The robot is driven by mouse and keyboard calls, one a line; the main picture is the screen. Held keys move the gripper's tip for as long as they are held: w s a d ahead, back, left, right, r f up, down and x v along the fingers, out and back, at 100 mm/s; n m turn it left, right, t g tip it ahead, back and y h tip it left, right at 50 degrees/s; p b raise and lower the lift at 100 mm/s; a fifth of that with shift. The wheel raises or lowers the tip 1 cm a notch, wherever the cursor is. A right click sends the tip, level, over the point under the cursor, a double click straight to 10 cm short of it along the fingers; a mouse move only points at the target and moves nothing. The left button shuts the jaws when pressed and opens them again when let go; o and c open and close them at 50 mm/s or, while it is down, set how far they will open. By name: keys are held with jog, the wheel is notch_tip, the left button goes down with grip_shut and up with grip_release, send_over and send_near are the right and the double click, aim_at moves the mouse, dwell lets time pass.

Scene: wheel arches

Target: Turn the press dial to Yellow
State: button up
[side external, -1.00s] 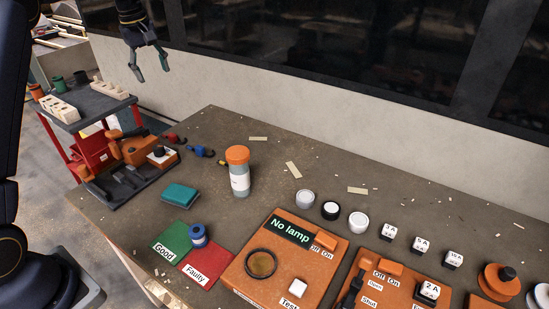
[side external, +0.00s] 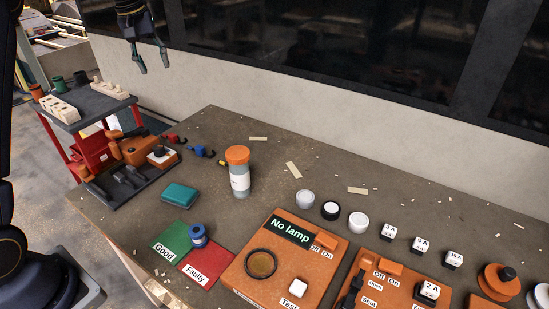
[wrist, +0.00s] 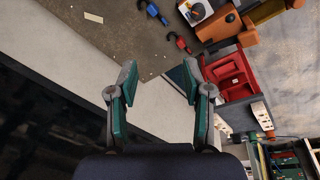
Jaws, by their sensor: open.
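The orange press (side external: 136,149) stands on a dark base at the left end of the bench. Beside it is a small orange box with a white top and a dark knob (side external: 159,153), which looks like the dial; its colour marks are too small to read. In the wrist view the same white-faced dial (wrist: 197,11) is at the top edge, partly cut off, with the orange press body (wrist: 228,24) beside it. My gripper (side external: 153,68) is open and empty, high above and behind the press, near the wall. Its spread fingers also show in the wrist view (wrist: 160,76), well apart from the dial.
A dark shelf (side external: 92,102) with wooden blocks and cups stands behind the press. Red and blue clips (side external: 199,151), a teal box (side external: 180,195) and an orange-lidded jar (side external: 238,172) lie to the right. The lamp tester (side external: 272,262) is at the front. The wall (side external: 300,121) runs along the back.

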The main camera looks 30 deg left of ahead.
jog(key=a+f+m+g, duration=0.1)
jog(key=a+f+m, duration=0.2)
jog(key=a+f, duration=0.45)
jog(key=g, duration=0.1)
send_near(158, 146)
jog(key=f, duration=1)
jog(key=shift+a+f, duration=0.2)
